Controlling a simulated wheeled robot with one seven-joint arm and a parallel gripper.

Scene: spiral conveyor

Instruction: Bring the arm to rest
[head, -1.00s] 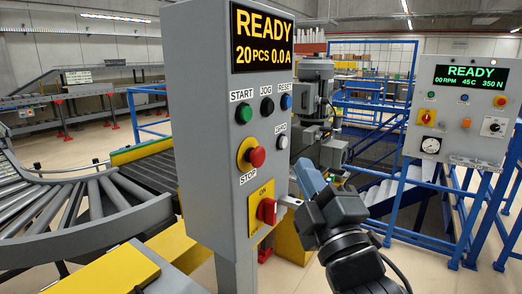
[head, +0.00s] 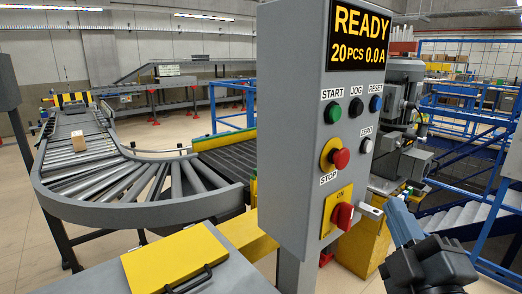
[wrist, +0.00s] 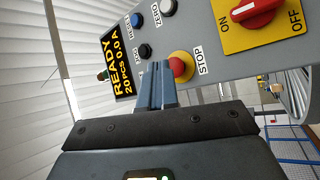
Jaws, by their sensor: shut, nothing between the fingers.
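My gripper (head: 398,222) is at the lower right of the head view, just right of the grey control box (head: 292,130). Its blue-grey fingers are closed together, with nothing between them. I cannot tell a touch from these views. The red rotary switch (head: 342,216) sits on its yellow plate, left of my gripper; it also shows in the wrist view (wrist: 254,14). The panel display (head: 359,38) reads READY, 20 PCS, 0.0 A.
A curved roller conveyor (head: 150,216) carries a small cardboard box (head: 78,141) at the left. A yellow lid with a black handle (head: 175,258) lies in the foreground. Blue railings (head: 470,120) and steps stand at the right. Open floor shows at the far left.

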